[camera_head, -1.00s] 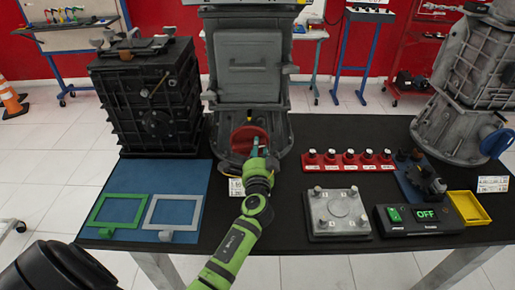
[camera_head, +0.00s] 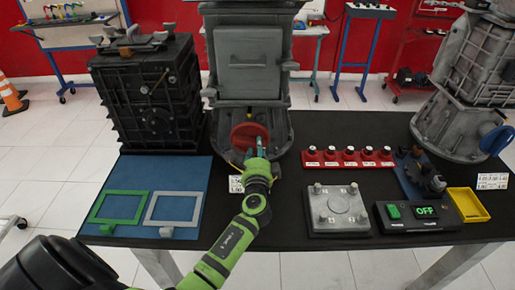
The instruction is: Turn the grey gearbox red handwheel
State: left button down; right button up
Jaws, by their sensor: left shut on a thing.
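The grey gearbox (camera_head: 250,66) stands upright at the back middle of the black table. Its red handwheel (camera_head: 243,132) is a disc low on its front face. My left gripper (camera_head: 258,146), on a green arm, is at the lower right edge of the handwheel and is shut on its rim. The fingertips are small and partly merge with the wheel, so the exact contact is hard to see. My right gripper is not in view.
A black gearbox (camera_head: 150,95) stands left, and another grey gearbox with a blue handwheel (camera_head: 495,141) stands right. A red rack (camera_head: 348,158), a grey plate fixture (camera_head: 338,209), an OFF control box (camera_head: 422,215) and a yellow tray (camera_head: 468,204) sit right. A blue mat (camera_head: 150,178) with two frames lies left.

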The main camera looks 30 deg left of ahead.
pick_arm(q)
jog(key=c, duration=1)
grip_release()
jog(key=v, duration=1.2)
jog(key=shift+f, duration=0.1)
